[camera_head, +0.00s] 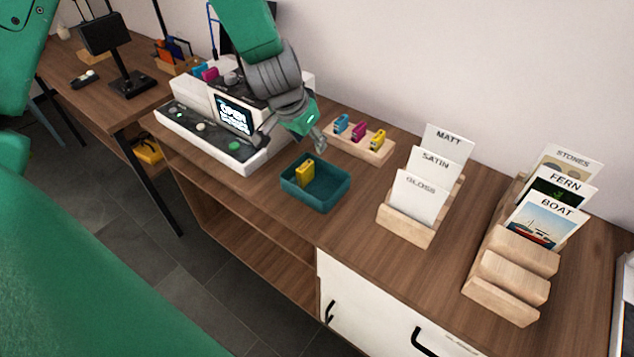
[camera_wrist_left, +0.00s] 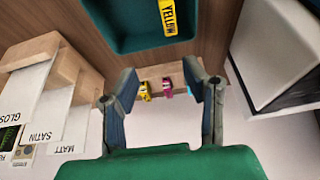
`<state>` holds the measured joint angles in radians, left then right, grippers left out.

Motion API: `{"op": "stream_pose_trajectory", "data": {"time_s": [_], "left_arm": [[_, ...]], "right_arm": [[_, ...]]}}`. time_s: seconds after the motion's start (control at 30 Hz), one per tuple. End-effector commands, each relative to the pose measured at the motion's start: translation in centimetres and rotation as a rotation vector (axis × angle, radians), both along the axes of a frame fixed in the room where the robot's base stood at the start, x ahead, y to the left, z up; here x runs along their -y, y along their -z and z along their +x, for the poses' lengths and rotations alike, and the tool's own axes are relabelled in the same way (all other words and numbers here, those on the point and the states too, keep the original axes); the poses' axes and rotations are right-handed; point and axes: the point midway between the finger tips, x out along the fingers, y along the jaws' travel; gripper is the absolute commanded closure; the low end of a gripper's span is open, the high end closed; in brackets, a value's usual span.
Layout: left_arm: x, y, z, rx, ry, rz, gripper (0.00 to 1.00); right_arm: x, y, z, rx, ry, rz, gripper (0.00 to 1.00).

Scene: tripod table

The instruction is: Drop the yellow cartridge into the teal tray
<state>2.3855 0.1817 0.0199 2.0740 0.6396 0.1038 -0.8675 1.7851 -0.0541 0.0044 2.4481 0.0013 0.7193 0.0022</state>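The yellow cartridge (camera_head: 305,172) is inside the teal tray (camera_head: 328,200), toward its left side, and seems to lean or stand there. In the left wrist view the cartridge (camera_wrist_left: 168,17), lettered YELLOW, shows inside the tray (camera_wrist_left: 125,40) at the top. My left gripper (camera_head: 294,140) is above and behind the tray, apart from the cartridge. In the left wrist view my left gripper (camera_wrist_left: 160,88) has its two fingers spread with nothing held between them. My right gripper is not seen.
A wooden holder (camera_head: 350,146) with blue, magenta and yellow cartridges stands behind the tray. A white printer-like machine (camera_head: 205,140) is at the left. Card racks (camera_head: 405,218) and (camera_head: 500,285) stand at the right. Counter between tray and racks is clear.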

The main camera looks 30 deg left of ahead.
Motion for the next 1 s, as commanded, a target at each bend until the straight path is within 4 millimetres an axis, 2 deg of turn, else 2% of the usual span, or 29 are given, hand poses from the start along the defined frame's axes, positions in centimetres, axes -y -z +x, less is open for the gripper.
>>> {"op": "stream_pose_trajectory", "data": {"time_s": [0.2, 0.4, 0.6, 1.0], "left_arm": [[-0.6, -4.5, -1.7, 0.004, 0.001, -0.002, 0.6], [-0.6, -7.4, -3.0, 0.001, 0.001, -0.002, 0.6], [-0.5, -8.6, -3.5, -0.002, 0.0, 0.0, 0.6], [-0.9, -8.5, -3.5, -0.002, -0.001, -0.005, 0.6]], "right_arm": [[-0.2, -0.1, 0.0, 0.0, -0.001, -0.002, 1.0], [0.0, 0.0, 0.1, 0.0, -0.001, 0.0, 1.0], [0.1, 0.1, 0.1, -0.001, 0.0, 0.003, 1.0], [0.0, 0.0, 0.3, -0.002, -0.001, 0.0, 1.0]]}}
